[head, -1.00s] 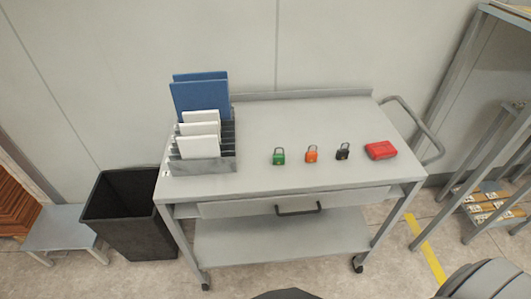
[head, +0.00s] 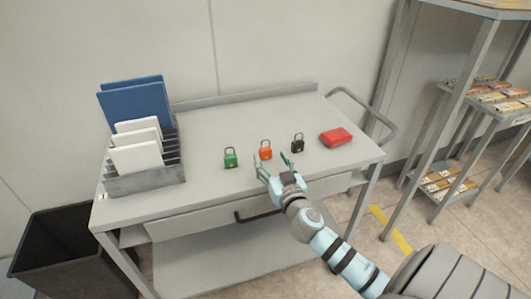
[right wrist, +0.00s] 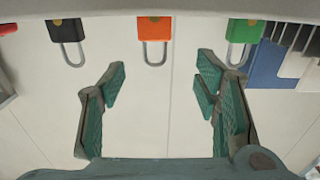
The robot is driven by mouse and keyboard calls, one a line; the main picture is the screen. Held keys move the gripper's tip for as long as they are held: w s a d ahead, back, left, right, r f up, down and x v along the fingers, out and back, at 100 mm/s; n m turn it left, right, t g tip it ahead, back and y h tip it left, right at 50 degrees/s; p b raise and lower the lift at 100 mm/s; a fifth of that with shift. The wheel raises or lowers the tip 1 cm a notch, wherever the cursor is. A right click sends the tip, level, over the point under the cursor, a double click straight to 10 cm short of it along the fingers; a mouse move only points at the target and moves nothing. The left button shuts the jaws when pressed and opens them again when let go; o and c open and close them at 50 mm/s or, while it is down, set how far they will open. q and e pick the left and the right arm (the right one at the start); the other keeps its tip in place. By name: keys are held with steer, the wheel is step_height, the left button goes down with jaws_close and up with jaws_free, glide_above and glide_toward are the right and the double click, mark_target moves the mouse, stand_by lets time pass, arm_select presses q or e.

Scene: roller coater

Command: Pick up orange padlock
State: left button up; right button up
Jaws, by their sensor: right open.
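The orange padlock (head: 265,153) stands upright on the grey cart top, between the green padlock (head: 231,158) and the black padlock (head: 297,143). My right gripper (head: 273,162) is open and empty at the cart's front side, just in front of the orange padlock. In the right wrist view the orange padlock (right wrist: 154,27) is at the top, centred beyond the gap between my open fingers (right wrist: 160,80), and apart from them. The black padlock (right wrist: 67,29) and green padlock (right wrist: 241,31) lie to either side, outside the fingers. My left gripper is not in view.
A red case (head: 336,138) lies right of the black padlock. A grey rack (head: 145,183) with blue and white panels stands on the cart's left. A black bin (head: 62,250) and grey shelving (head: 398,130) flank the cart (head: 215,205).

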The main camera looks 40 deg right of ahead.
mark_target(265, 149)
steer(key=x, duration=0.4)
steer(key=f+x, duration=0.1)
steer(key=x, duration=0.1)
steer(key=shift+w+d, duration=0.15)
steer(key=shift+d, duration=0.35)
steer(key=shift+r, duration=0.1)
steer(key=c, duration=1.3)
